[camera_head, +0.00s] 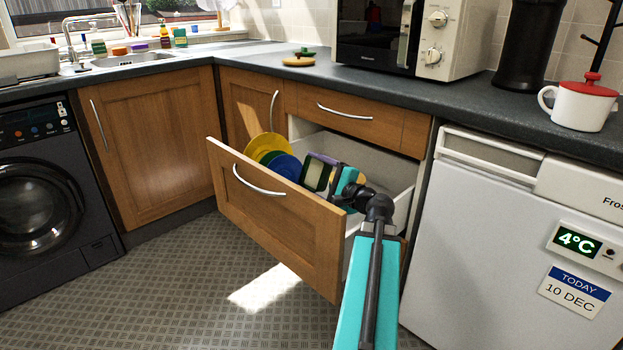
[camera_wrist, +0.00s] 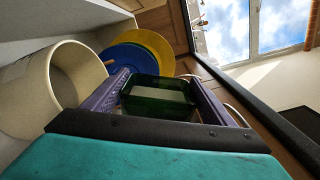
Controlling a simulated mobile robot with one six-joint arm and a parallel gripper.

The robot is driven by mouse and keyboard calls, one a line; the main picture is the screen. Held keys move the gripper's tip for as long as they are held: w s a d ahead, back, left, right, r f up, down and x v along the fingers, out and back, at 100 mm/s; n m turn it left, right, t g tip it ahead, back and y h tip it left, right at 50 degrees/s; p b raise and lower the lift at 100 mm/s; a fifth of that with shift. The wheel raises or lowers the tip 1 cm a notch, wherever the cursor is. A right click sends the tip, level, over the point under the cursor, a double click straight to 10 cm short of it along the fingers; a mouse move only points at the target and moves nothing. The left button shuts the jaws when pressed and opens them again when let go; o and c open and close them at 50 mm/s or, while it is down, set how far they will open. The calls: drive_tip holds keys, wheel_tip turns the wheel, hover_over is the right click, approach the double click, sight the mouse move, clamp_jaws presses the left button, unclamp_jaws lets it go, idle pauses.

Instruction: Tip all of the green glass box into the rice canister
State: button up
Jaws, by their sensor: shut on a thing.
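My gripper (camera_head: 328,178) is inside the open drawer, with its fingers shut on the green glass box (camera_wrist: 150,82). In the wrist view the dark green box sits between the two purple fingers, with a pale patch inside it; I cannot tell what that is. In the head view the box (camera_head: 314,174) is small and partly covered by the gripper. A cream round canister (camera_wrist: 35,98), likely the rice canister, is left of the box in the wrist view, apart from it. Its open rim shows, but its contents do not. I cannot make it out in the head view.
Yellow, green and blue plates (camera_head: 262,146) stand at the left end of the drawer. The wooden drawer front (camera_head: 275,205) is pulled out over the floor. A white fridge (camera_head: 480,240) is to the right. The worktop above holds a microwave and a red-lidded white pot (camera_head: 582,106).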

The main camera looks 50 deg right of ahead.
drive_tip(key=shift+a+f+n+b, duration=0.15)
drive_tip(key=shift+a+n+b, duration=0.4)
drive_tip(key=shift+n+b, duration=1.3)
drive_tip(key=shift+a+m+b, duration=0.1)
drive_tip(key=shift+m+b, duration=0.25)
drive_tip(key=shift+b, duration=0.45)
drive_tip(key=shift+r+p, duration=0.25)
drive_tip(key=shift+p, duration=0.1)
drive_tip(key=shift+r+m+p, duration=0.35)
drive_tip(key=shift+m+p, duration=0.65)
drive_tip(key=shift+p, duration=0.1)
drive_tip(key=shift+r+m+p, duration=0.35)
drive_tip(key=shift+m+p, duration=0.65)
drive_tip(key=shift+p, duration=0.1)
drive_tip(key=shift+r+m+p, duration=0.4)
drive_tip(key=shift+m+p, duration=0.55)
drive_tip(key=shift+p, duration=0.25)
drive_tip(key=shift+r+m+p, duration=0.35)
drive_tip(key=shift+m+p, duration=0.6)
drive_tip(key=shift+p, duration=0.25)
drive_tip(key=shift+r+m+p, duration=0.4)
drive_tip(key=shift+m+p, duration=0.65)
drive_tip(key=shift+p, duration=0.25)
drive_tip(key=shift+r+m+p, duration=0.35)
drive_tip(key=shift+m+p, duration=0.7)
drive_tip(key=shift+p, duration=0.25)
drive_tip(key=shift+r+m+p, duration=0.1)
drive_tip(key=shift+m+p, duration=0.2)
drive_tip(key=shift+p, duration=0.1)
